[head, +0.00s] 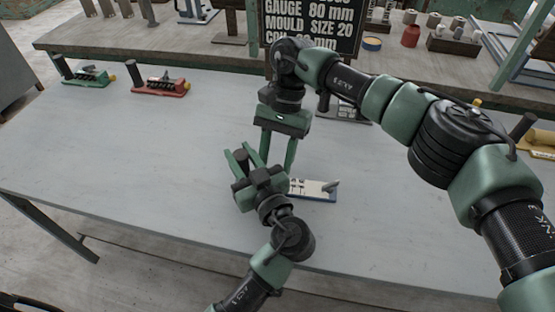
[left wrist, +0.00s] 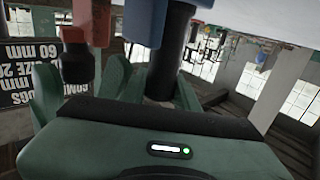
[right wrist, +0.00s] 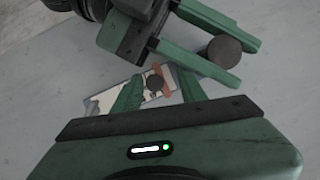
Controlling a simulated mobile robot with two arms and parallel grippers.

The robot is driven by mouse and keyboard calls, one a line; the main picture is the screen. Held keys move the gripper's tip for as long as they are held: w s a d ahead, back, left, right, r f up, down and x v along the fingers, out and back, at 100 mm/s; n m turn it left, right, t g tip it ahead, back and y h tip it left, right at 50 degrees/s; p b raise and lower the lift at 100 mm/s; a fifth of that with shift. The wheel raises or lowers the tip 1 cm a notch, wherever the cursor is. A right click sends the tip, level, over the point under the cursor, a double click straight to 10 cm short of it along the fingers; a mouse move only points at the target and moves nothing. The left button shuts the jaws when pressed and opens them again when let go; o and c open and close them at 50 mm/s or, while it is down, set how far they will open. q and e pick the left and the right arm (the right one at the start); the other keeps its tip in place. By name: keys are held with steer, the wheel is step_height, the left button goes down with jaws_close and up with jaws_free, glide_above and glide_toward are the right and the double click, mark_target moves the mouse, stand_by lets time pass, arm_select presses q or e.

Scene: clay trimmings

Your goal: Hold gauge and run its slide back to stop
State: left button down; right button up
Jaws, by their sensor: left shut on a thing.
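The gauge has a blue base with a pale scale plate (head: 312,187) and a grey piece at its right end. My left gripper (head: 240,156) is shut on its upright black handle, which also shows in the left wrist view (left wrist: 172,55). In the right wrist view, an orange-red slide (right wrist: 165,72) with a dark round knob (right wrist: 155,83) sits on the gauge (right wrist: 104,102). My right gripper (head: 278,160) points down from above, open, its fingers on either side of the slide. I cannot tell whether they touch it. The grippers hide the gauge's left part in the head view.
A green gauge (head: 85,77) and a red gauge (head: 160,88) lie at the back left of the table (head: 160,150). A yellow one (head: 540,140) is at the right edge. A lettered board (head: 310,25) stands behind. The table's left and front are clear.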

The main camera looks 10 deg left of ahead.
stand_by(0.3)
steer(key=shift+w+d+r, duration=0.1)
steer(key=shift+r, duration=0.15)
arm_select(q)
steer(key=shift+a, duration=0.1)
arm_select(e)
steer(key=v, duration=1.1)
steer(key=shift+r, duration=0.2)
steer(key=shift+w, duration=0.15)
arm_select(q)
steer(key=c, duration=1)
jaws_free()
